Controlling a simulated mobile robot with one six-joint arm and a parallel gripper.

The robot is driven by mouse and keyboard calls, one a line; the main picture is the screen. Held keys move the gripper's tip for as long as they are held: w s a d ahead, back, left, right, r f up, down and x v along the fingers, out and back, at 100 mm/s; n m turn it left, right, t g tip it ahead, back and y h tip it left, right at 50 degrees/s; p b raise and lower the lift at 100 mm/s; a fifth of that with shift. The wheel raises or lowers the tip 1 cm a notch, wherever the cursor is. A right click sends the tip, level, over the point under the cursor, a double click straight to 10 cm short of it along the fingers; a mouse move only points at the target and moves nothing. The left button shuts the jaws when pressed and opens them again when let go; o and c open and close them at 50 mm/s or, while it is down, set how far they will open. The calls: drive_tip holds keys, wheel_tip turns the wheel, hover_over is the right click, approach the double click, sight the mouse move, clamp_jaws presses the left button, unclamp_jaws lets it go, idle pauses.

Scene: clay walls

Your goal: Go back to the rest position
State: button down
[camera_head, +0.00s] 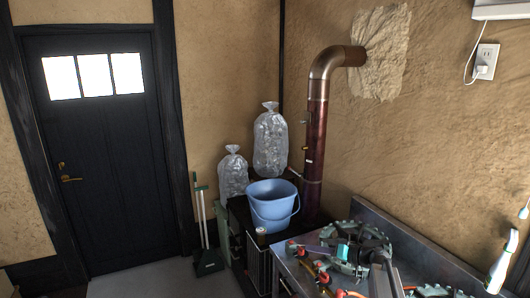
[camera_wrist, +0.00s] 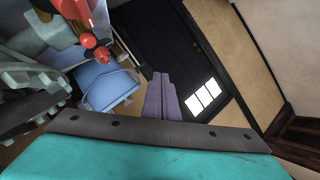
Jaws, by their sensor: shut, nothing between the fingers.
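My gripper (camera_wrist: 162,78) shows in the wrist view as two purple-grey fingers lying side by side, shut, with nothing between them. Behind them in that view are the dark door and a blue bucket to the left. In the camera_head view my gripper (camera_head: 303,248) is at the lower right, over the metal worktop, with its fingers to the left of a teal block on my arm. Part of my arm covers some of the worktop and the things on it.
A blue bucket (camera_head: 272,205) stands left of the worktop (camera_head: 392,232), in front of a rusty stovepipe (camera_head: 317,150). Red and grey-green parts lie on the worktop near my arm. Clear bags (camera_head: 270,140), a broom and dustpan (camera_head: 208,262) and a dark door (camera_head: 105,150) are farther left.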

drive_tip(key=s+a+f+g+b, duration=0.2)
drive_tip(key=s+a+f+b, duration=0.45)
drive_tip(key=a+f, duration=0.6)
drive_tip(key=s+a+f+m+g+h, duration=0.1)
drive_tip(key=s+f+g, duration=0.1)
drive_tip(key=s+f, duration=0.55)
drive_tip(key=s+a+f+g+h, duration=0.1)
drive_tip(key=s+f+g+h, duration=0.15)
drive_tip(key=s+f, duration=0.55)
drive_tip(key=s+d+f+g+h+b, duration=0.2)
drive_tip(key=s+d+f+g+h, duration=0.15)
drive_tip(key=s+f, duration=1.1)
drive_tip(key=s+d+f+g+h, duration=0.2)
drive_tip(key=s+d, duration=0.2)
drive_tip(key=s, duration=0.5)
drive_tip(key=s+d+f+m+g+h, duration=0.1)
drive_tip(key=s+d+f+g+h, duration=0.1)
drive_tip(key=s, duration=0.8)
drive_tip(key=shift+d+f+h, duration=0.2)
drive_tip(key=shift+d+h, duration=0.6)
drive_tip(key=shift+d, duration=0.4)
